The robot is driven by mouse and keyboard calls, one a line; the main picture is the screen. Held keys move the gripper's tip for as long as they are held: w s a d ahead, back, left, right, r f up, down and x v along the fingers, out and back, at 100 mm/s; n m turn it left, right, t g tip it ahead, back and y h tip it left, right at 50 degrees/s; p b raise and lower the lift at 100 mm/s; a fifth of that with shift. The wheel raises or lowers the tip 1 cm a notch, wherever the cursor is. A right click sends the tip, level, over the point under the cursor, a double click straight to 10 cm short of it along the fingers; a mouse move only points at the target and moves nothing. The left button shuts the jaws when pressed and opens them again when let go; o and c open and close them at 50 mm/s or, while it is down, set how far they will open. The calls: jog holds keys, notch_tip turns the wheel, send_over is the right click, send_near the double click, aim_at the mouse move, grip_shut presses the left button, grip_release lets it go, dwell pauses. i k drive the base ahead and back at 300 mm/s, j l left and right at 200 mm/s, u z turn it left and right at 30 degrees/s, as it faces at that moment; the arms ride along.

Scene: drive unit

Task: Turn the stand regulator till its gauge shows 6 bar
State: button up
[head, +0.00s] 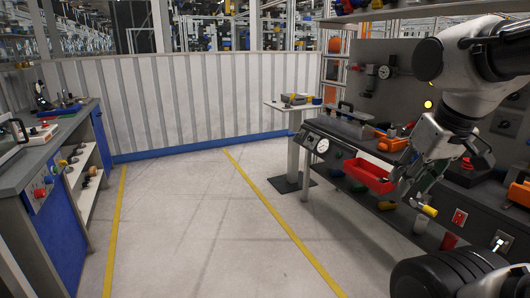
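A round white-faced gauge (322,146) sits on the dark front panel of the right-hand bench. A second round gauge (384,72) is on the upright back panel, beside a dark fitting (371,70) that may be a regulator. Both faces are too small to read, and I cannot tell which gauge belongs to the stand regulator. My gripper (410,178) hangs at the bench's front edge, right of a red bin and well below the back-panel gauge. Its fingers are small and overlap things behind, so I cannot tell whether they are open or shut.
The red bin (368,176) projects from the right bench. A yellow-ended part (429,211) is just below my gripper. A small table (292,106) stands beyond the bench. A blue-sided workbench (60,235) is at left. The floor (200,215) between is clear.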

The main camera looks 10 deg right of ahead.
aim_at(392, 58)
jog(key=i+j+z, duration=0.15)
jog(key=i, duration=2.1)
jog(key=l, duration=0.1)
